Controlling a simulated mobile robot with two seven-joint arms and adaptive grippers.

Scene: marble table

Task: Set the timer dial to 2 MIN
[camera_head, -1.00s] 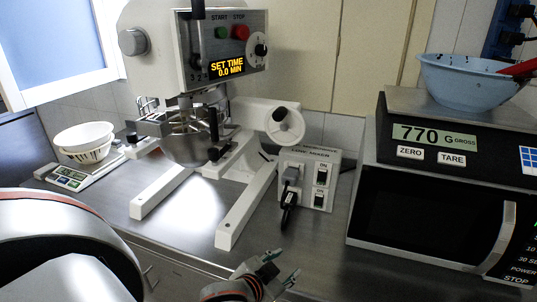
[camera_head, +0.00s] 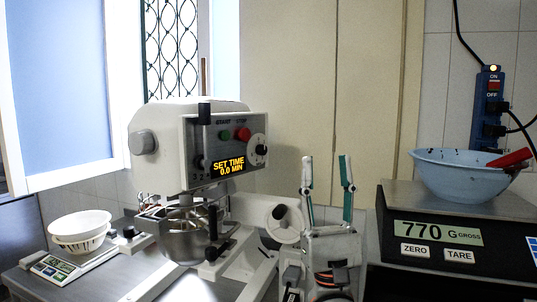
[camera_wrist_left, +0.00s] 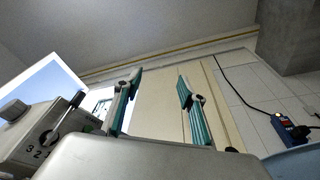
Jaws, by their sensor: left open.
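The white mixer (camera_head: 160,118) stands left of centre in the head view. Its front panel carries a small round timer dial (camera_head: 259,151) with a black knob, near the panel's right edge. In the left wrist view the open fingers (camera_wrist_left: 158,76) show, with part of the mixer (camera_wrist_left: 45,135) at the left; the timer dial cannot be made out there. My right gripper is not in view.
The mixer's metal bowl (camera_head: 185,247) and white handwheel (camera_head: 284,224) are below the panel. A blue bowl (camera_head: 450,180) stands on a scale (camera_head: 420,240) at the right. A small scale with white bowls (camera_head: 80,225) is at the left. Free space separates gripper and panel.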

